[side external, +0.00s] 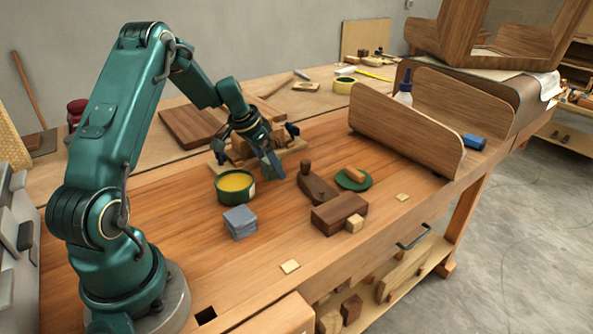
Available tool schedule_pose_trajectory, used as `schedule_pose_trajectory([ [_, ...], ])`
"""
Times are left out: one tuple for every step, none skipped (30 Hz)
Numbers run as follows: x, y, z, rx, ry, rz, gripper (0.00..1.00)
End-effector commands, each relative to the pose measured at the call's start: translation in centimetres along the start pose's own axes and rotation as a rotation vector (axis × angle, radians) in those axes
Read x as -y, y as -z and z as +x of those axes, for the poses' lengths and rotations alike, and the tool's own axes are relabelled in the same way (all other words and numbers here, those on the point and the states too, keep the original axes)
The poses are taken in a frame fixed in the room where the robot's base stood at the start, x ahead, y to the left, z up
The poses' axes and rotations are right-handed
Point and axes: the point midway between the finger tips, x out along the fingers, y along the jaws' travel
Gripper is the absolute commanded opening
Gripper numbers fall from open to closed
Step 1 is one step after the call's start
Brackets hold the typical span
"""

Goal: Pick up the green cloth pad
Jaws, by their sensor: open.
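A round green pad (347,182), which looks like the green cloth pad, lies flat on the workbench right of the picture's centre. A small orange-brown wooden piece (355,174) rests on it and hides part of its top. My gripper (250,169) is open, its fingers pointing down, above the bench to the left of the pad. It is clearly apart from the pad, near a green tin with yellow contents (235,185). I cannot see anything between its fingers.
A dark wooden plane (317,187) and a dark block (338,213) stand just left of and in front of the pad. Bent wood panels (405,130) rise behind it. A grey-blue block stack (240,222) sits nearer the front. Bare bench lies right of the pad.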

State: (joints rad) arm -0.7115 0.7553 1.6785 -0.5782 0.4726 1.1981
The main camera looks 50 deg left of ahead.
Motion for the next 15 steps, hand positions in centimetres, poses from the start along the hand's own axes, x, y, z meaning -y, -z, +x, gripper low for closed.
schedule_pose_trajectory([
  [0.0, 0.0, 0.23, 0.0, 0.0, 0.0, 0.9],
  [0.01, 0.01, 0.28, 0.0, 0.001, 0.0, 0.9],
  [0.01, 0.02, 0.33, -0.001, 0.001, 0.0, 0.9],
  [0.02, 0.03, 0.34, -0.001, 0.001, 0.0, 0.9],
  [0.02, 0.03, 0.33, -0.001, 0.001, 0.0, 0.9],
  [0.02, 0.04, 0.33, -0.001, 0.001, 0.0, 0.9],
  [0.01, 0.03, 0.32, -0.001, 0.001, 0.0, 0.9],
  [0.01, 0.03, 0.32, -0.001, 0.001, 0.0, 0.9],
  [0.01, 0.03, 0.31, -0.001, 0.001, 0.0, 0.9],
  [0.01, 0.03, 0.31, -0.001, 0.001, 0.0, 0.79],
  [0.0, 0.03, 0.31, -0.001, 0.001, 0.0, 0.67],
  [0.0, 0.03, 0.31, -0.001, 0.001, 0.0, 0.52],
  [0.0, 0.03, 0.31, -0.001, 0.001, 0.0, 0.4],
  [0.0, 0.02, 0.3, -0.001, 0.001, 0.0, 0.29],
  [0.0, 0.02, 0.3, -0.001, 0.001, 0.0, 0.14],
])
